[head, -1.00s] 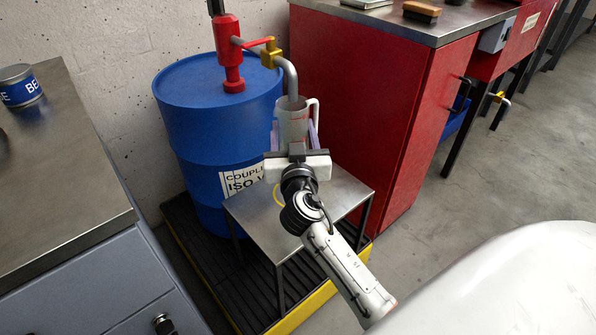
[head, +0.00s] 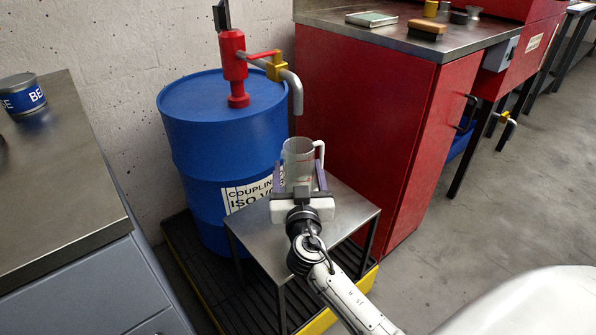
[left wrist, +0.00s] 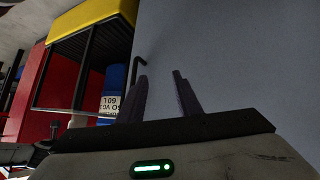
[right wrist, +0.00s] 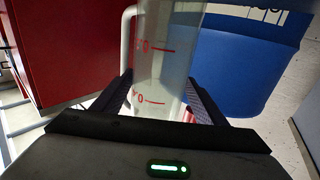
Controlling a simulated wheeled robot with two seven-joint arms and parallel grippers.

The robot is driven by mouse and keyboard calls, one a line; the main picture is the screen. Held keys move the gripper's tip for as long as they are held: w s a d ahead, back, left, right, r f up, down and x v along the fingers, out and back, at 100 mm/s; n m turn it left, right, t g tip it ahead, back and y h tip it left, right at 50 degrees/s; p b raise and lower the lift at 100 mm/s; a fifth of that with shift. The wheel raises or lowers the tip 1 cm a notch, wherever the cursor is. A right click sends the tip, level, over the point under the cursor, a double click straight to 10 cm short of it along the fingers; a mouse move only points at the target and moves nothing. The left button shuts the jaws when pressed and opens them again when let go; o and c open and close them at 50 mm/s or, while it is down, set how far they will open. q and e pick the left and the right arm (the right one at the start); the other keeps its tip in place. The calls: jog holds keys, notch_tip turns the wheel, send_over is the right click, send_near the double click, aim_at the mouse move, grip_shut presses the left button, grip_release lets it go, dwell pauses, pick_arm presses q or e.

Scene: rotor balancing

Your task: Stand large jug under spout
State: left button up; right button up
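The large jug (head: 299,163) is a clear, upright measuring jug with red marks and a handle on its right. My right gripper (head: 301,183) is shut on its sides. The right wrist view shows the jug (right wrist: 160,70) between the two fingers (right wrist: 160,100). The grey spout (head: 297,98) bends down from the red pump on the drum, and its open end is a little above the jug's rim in the head view. The jug's base is hidden by my gripper, so contact with the small metal stand (head: 345,210) cannot be told. My left gripper (left wrist: 160,97) is open and empty.
A blue drum (head: 215,150) with a red pump (head: 234,65) stands on a yellow-edged grated pallet (head: 202,280). A red cabinet (head: 370,110) stands close on the right. A grey workbench (head: 60,180) with a tin (head: 22,95) is at left.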

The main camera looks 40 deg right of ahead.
aim_at(299, 181)
jog(key=shift+o, duration=0.2)
jog(key=shift+r, duration=0.1)
jog(key=shift+s+r, duration=0.1)
jog(key=v, duration=0.7)
jog(key=shift+s+a, duration=0.1)
jog(key=shift+a, duration=0.05)
jog(key=shift+c, duration=0.2)
dwell(0.9)
